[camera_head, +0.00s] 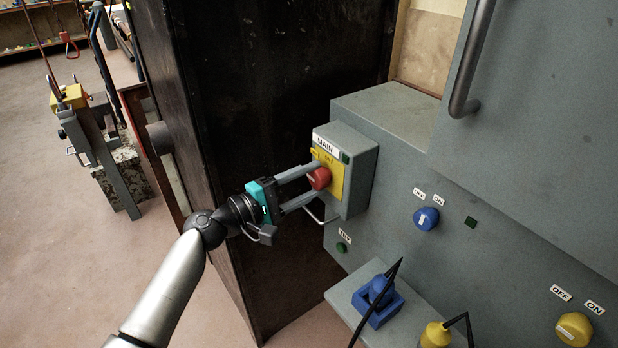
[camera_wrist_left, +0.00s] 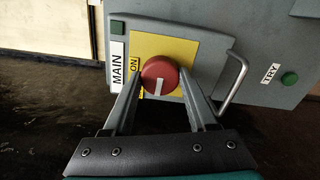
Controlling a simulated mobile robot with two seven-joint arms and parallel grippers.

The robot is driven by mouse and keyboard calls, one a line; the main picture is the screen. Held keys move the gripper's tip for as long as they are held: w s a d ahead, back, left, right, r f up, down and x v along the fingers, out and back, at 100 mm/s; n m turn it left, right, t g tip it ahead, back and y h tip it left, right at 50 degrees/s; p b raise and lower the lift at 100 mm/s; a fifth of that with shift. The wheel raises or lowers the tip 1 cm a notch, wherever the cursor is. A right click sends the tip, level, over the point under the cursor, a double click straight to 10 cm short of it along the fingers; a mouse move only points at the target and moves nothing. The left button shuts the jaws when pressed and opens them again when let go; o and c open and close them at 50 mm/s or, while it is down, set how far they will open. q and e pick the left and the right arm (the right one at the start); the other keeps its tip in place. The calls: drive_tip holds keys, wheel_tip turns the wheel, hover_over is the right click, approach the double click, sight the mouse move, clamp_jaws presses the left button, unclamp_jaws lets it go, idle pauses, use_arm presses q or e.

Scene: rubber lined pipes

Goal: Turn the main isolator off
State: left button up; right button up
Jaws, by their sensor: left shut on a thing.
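The main isolator is a red round knob (camera_head: 320,178) on a yellow plate (camera_head: 334,184), set on a grey box labelled MAIN (camera_head: 360,160). My left gripper (camera_head: 315,180) reaches it from the left and is shut on the red knob, one finger on each side. In the left wrist view the knob (camera_wrist_left: 160,76) sits between the two fingertips, with a white mark on its face pointing down the picture. An ON label (camera_wrist_left: 135,64) shows at the plate's left edge; the fingers hide part of the plate. My right gripper is not in view.
A metal loop handle (camera_wrist_left: 236,82) juts from the box close to one finger. A green TRY button (camera_head: 341,247) is below. A blue knob (camera_head: 426,218), a yellow knob (camera_head: 573,329) and a blue plug (camera_head: 378,298) are to the right. A dark metal panel (camera_head: 270,90) stands behind.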

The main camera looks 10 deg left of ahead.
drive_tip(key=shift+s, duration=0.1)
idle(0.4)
use_arm(q)
drive_tip(key=o, duration=1.4)
drive_tip(key=shift+c, duration=0.2)
drive_tip(key=v, duration=1.5)
drive_tip(key=shift+p, duration=0.4)
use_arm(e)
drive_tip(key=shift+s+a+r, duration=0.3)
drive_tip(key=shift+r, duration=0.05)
